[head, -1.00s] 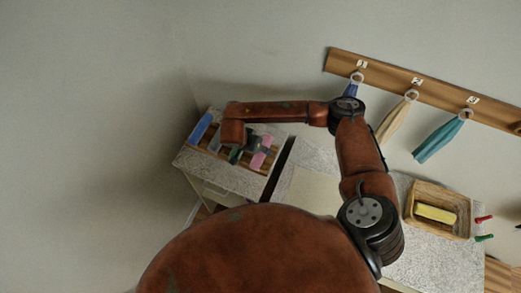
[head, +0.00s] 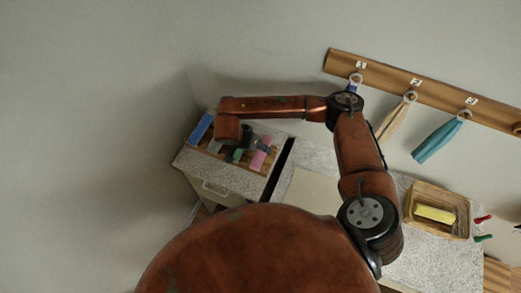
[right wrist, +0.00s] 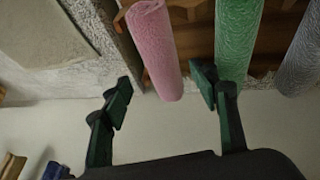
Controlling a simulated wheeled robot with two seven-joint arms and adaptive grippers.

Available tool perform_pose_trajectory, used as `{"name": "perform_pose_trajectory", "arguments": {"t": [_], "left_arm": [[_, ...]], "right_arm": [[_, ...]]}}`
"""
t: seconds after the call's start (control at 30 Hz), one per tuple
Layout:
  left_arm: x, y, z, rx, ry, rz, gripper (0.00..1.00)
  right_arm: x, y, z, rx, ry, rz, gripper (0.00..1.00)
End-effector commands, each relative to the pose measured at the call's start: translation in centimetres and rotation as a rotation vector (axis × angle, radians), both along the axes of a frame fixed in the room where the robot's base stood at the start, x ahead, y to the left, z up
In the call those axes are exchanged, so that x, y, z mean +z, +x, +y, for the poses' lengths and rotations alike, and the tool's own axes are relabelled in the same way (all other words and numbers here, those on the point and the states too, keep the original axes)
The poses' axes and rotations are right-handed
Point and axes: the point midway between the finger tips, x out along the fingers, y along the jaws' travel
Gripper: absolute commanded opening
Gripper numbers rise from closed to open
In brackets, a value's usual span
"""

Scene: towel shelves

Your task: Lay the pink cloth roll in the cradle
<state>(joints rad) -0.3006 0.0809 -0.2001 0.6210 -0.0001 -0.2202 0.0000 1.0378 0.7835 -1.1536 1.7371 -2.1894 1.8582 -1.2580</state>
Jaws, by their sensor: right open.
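The pink cloth roll (right wrist: 158,52) lies over the wooden slatted cradle (right wrist: 192,30) beside the green roll (right wrist: 236,45); it also shows in the head view (head: 262,153). My right gripper (right wrist: 163,92) is open. In the right wrist view its fingertips appear on either side of the roll's near end, with gaps to both. In the head view my right gripper (head: 246,142) is small and partly hidden by the forearm, over the cradle. How fully the roll is seated is hard to tell. My left gripper is not in view.
A grey roll (right wrist: 303,55) and a blue roll (head: 200,126) lie left of the green one in the head view. A basket (head: 462,210) with a yellow roll (head: 435,214) stands at right. Blue, tan and teal cloths (head: 438,140) hang from the peg rail (head: 440,92).

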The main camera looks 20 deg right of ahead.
Motion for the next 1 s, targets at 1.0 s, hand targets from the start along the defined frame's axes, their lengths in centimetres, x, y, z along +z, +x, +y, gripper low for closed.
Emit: {"name": "perform_pose_trajectory", "arguments": {"t": [1.0], "left_arm": [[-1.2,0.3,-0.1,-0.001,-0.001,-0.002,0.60]], "right_arm": [[7.0,-1.2,4.2,-0.013,0.026,0.015,0.55]]}}
